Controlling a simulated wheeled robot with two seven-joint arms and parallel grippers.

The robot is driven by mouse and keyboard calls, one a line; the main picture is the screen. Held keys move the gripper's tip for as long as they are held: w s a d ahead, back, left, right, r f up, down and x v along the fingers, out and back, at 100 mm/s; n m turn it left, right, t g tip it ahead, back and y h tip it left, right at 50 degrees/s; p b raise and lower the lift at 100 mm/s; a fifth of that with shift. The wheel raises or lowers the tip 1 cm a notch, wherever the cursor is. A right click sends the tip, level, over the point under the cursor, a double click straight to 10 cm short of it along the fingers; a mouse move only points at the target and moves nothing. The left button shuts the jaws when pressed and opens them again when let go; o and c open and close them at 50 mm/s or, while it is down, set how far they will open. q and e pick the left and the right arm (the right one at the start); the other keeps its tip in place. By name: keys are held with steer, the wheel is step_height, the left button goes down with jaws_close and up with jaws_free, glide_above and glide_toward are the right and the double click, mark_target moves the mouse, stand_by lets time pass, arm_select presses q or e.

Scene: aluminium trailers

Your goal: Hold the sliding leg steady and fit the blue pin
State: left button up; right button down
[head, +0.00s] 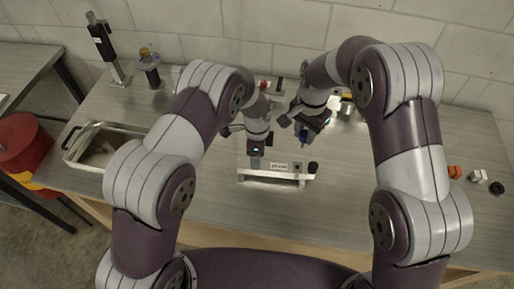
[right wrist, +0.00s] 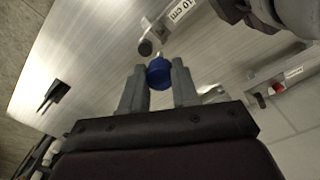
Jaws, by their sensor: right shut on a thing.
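My right gripper (head: 304,139) is shut on the blue pin (head: 304,142), above the table and behind the metal rail. In the right wrist view the round blue head of the pin (right wrist: 159,73) sits between the two grey fingers (right wrist: 158,88). The low metal rail (head: 270,177) bears a white label (head: 280,167) that reads 10 cm in the right wrist view (right wrist: 181,9). A black knob (head: 313,167) stands at its right end. My left gripper (head: 256,160) is down at the rail's left part; its fingers and the sliding leg there are too small and hidden to tell apart.
A metal tray (head: 85,157) lies at the left. Two upright devices (head: 105,50) (head: 150,68) stand at the back left. An orange piece (head: 455,172), a white block (head: 478,176) and a black ring (head: 497,188) lie at the right. The table in front of the rail is clear.

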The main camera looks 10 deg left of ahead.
mark_target(272, 170)
arm_select(q)
step_height(272, 170, down, 10)
steer(key=shift+w, duration=0.1)
arm_select(e)
steer(key=shift+w, duration=0.1)
arm_select(q)
jaws_close()
arm_select(e)
steer(key=shift+f, duration=0.1)
step_height(272, 170, down, 4)
steer(key=shift+f+m, duration=0.25)
steer(key=shift+m, duration=0.85)
